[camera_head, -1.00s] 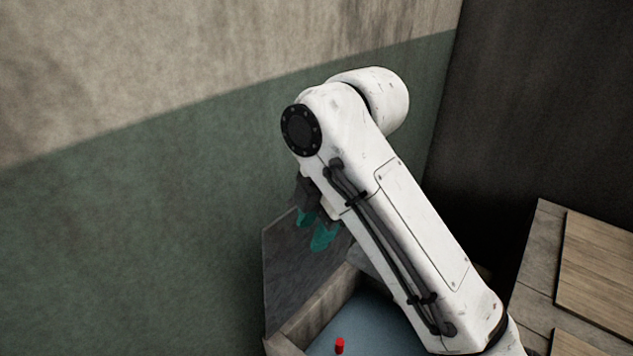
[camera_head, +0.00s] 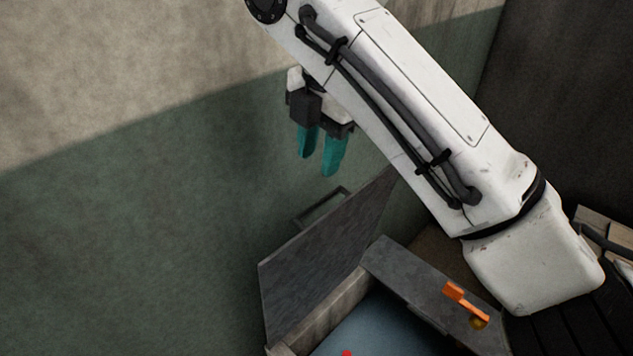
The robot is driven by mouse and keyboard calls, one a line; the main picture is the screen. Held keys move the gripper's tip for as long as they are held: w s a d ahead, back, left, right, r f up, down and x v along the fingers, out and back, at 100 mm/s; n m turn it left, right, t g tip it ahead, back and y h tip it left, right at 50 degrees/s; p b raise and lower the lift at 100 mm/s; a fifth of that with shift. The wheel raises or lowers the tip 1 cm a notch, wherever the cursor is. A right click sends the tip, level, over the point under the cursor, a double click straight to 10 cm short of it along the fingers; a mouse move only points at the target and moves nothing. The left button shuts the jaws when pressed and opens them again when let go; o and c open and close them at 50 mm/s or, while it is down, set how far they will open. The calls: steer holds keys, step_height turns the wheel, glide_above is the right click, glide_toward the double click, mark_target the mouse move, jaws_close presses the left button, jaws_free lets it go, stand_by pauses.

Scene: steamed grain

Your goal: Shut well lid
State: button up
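The well is a box with a pale wooden rim (camera_head: 322,318) and a blue-grey surface inside, at the bottom of the view. Its grey lid (camera_head: 322,262) stands raised, tilted up at the left side of the well, with a handle (camera_head: 322,207) on its far face near the top edge. My gripper (camera_head: 320,165) has two teal fingers pointing down, with a gap between them and nothing in it. It hangs above the handle and the lid's upper edge, apart from both in the picture.
A small red object (camera_head: 347,352) lies in the well at the bottom edge. A grey panel (camera_head: 405,275) with an orange piece (camera_head: 464,299) lies along the well's right side. Green and beige wall stands behind. Wooden boards (camera_head: 600,225) are at the right.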

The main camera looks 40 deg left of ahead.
mark_target(312, 207)
steer(key=f, duration=0.3)
steer(key=a+f+p, duration=0.1)
steer(key=f, duration=0.6)
steer(key=shift+a+f+p, duration=0.2)
steer(key=shift+p, duration=0.15)
jaws_close()
